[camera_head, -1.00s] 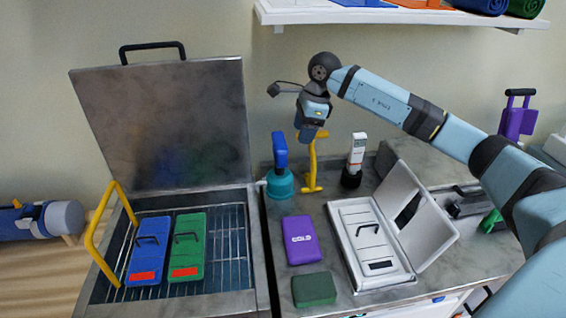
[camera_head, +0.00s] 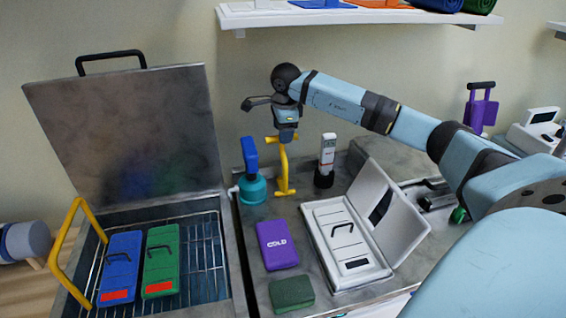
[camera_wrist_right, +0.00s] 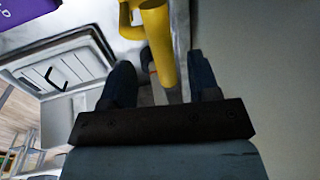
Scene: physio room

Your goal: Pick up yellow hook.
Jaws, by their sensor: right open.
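The yellow hook (camera_head: 283,172) stands upright on the grey counter, with a short arm at its top. My right gripper (camera_head: 286,137) points down at the top of the hook, partly covering it. In the right wrist view, my right gripper (camera_wrist_right: 164,75) has its two dark fingers apart. The yellow hook (camera_wrist_right: 157,45) shows between and beyond them, with a clear gap to the right finger; contact with the left finger cannot be told. My left gripper is out of view.
A teal bottle with blue top (camera_head: 252,185) stands close left of the hook, a white device in a black holder (camera_head: 326,160) close right. A purple cold pack (camera_head: 277,245), a green block (camera_head: 291,293) and an open white case (camera_head: 345,240) lie nearer. An open metal basin (camera_head: 230,265) is left.

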